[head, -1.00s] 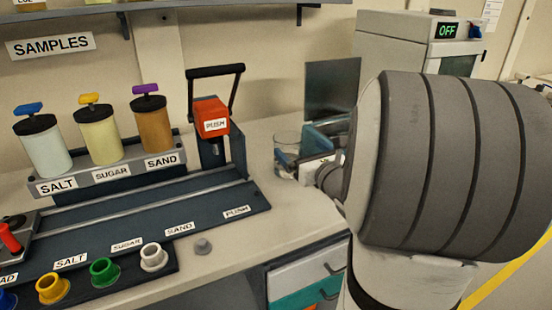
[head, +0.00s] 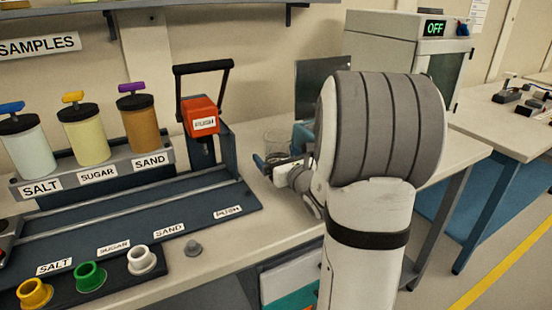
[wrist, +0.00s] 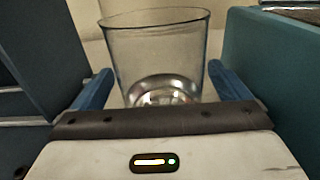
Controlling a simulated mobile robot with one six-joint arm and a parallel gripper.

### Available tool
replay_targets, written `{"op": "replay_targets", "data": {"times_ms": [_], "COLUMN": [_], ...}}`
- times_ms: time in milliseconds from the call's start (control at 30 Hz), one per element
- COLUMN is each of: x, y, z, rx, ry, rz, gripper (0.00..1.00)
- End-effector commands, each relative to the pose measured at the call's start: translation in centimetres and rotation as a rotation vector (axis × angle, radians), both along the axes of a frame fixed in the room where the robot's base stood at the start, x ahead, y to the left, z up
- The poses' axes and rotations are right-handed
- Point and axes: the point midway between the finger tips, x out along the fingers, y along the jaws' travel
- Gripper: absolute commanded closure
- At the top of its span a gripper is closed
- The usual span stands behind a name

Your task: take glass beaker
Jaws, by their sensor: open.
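The clear glass beaker (head: 276,141) stands upright on the bench, right of the press with the red PUSH head. It is partly hidden by my gripper (head: 284,162) in the head view. In the wrist view the beaker (wrist: 155,50) is large and central, empty-looking, with its rim near the top. My gripper (wrist: 158,92) is open, with one blue finger on each side of the beaker's lower part. I see no clear contact with the glass, and cannot tell how deep it sits between the fingers.
The press (head: 203,120) stands close left of the beaker. A dark upright panel (head: 322,88) and a teal block (wrist: 272,65) stand close on the right. Salt, sugar and sand jars (head: 83,134) are further left. A grey knob (head: 193,248) lies near the bench's front.

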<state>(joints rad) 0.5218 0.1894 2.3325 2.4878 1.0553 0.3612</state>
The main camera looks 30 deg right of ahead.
Motion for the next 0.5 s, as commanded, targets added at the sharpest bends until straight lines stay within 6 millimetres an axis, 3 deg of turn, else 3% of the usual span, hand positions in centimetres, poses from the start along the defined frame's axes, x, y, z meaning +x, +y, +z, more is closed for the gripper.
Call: {"op": "replay_targets", "data": {"times_ms": [167,500], "x": [0.0,-0.04], "y": [-0.03,-0.07], "z": [0.02,0.02], "rx": [0.0,0.0], "ry": [0.0,0.0], "rz": [-0.001,-0.001], "gripper": [0.04,0.31]}}
